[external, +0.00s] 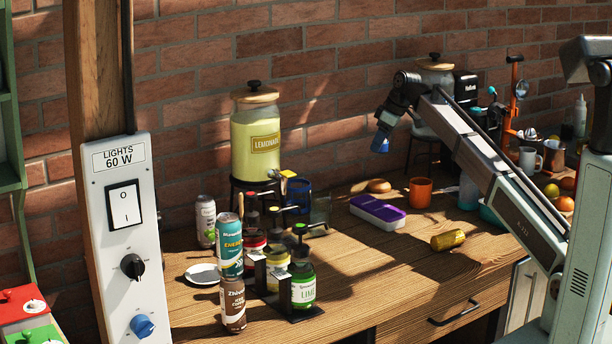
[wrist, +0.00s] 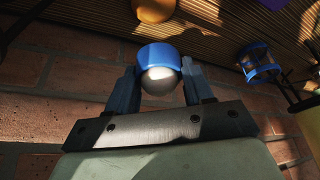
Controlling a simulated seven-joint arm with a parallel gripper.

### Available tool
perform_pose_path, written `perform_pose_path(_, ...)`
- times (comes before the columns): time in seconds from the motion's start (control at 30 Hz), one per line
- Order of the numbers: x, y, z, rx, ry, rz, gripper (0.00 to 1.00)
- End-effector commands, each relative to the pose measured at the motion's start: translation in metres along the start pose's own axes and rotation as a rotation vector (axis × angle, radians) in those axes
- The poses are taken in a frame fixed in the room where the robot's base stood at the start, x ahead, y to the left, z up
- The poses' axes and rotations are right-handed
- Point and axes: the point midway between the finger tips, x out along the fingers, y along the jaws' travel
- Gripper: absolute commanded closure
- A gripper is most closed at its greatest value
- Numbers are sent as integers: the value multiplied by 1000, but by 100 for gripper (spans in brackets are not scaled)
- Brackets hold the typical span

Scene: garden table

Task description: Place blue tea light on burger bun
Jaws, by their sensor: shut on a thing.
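The blue tea light (wrist: 157,55) has a blue rim and a pale rounded middle. In the wrist view it sits between the two blue fingers of my gripper (wrist: 158,80), which is shut on it. In the external view my gripper (external: 383,144) points down and hangs in the air above the burger bun. The burger bun (external: 379,186) is a small tan round on the table near the wall. A tan-orange rounded thing at the top edge of the wrist view, apparently the bun (wrist: 153,9), is apart from the tea light and partly cut off.
A purple and white box (external: 378,212) lies in front of the bun, and an orange mug (external: 420,192) stands to its right. The brick wall is close behind.

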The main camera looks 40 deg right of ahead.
Motion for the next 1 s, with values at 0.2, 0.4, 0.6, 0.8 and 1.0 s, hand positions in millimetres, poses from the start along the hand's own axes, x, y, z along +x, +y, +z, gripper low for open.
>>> perform_pose_path(0.2, 31, -1, 14, 0, -2, -1, 79)
perform_pose_path(0.4, 51, 0, 22, 1, 0, 0, 79)
perform_pose_path(0.6, 68, -1, 29, 2, -2, -1, 79)
perform_pose_path(0.8, 85, -1, 36, 2, -1, -1, 79)
perform_pose_path(1.0, 85, 0, 36, 2, 0, 0, 79)
